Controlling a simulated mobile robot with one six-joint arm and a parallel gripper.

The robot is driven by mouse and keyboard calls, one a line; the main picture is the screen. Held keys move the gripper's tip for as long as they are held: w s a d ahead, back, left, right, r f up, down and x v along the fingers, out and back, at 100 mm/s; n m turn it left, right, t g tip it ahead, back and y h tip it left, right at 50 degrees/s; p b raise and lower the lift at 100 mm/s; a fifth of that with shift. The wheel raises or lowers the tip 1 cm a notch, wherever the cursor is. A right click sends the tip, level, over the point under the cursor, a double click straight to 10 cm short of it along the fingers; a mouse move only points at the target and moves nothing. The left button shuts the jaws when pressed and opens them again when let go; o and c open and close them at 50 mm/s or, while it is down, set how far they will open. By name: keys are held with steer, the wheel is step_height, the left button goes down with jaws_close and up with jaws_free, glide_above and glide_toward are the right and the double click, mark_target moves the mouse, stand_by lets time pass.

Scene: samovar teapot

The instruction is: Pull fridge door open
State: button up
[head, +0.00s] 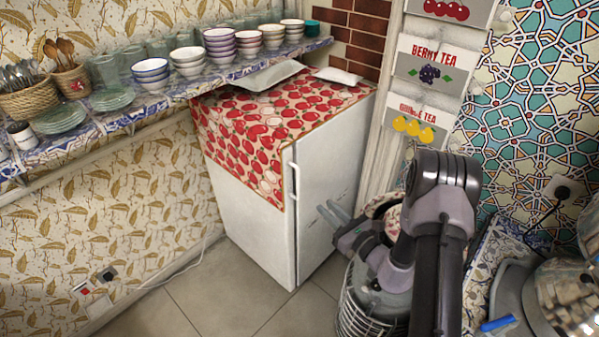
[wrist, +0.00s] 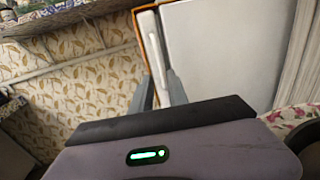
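The white fridge (head: 250,215) stands on the floor, partly draped with a red-and-white patterned cloth. Its door (head: 330,185) faces right and looks shut; it fills the upper middle of the wrist view (wrist: 225,55). The slim white door handle (head: 294,180) runs upright along the door's left edge. In the wrist view the handle (wrist: 152,45) is just beyond my fingertips. My gripper (head: 326,210) is in front of the door, right of the handle, with its two grey fingers apart and nothing seen between them. I cannot tell whether the fingers touch anything.
A tiled shelf (head: 150,110) with bowls, glasses and plates runs along the left wall. A counter (head: 490,270) with a metal vessel (head: 565,295) is at the right. A wire basket-like object (head: 355,310) is below my arm. Floor is clear before the fridge's left side.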

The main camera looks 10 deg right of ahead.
steer(key=b, duration=0.3)
glide_above(298, 197)
steer(key=shift+w, duration=0.3)
jaws_close()
stand_by(1.0)
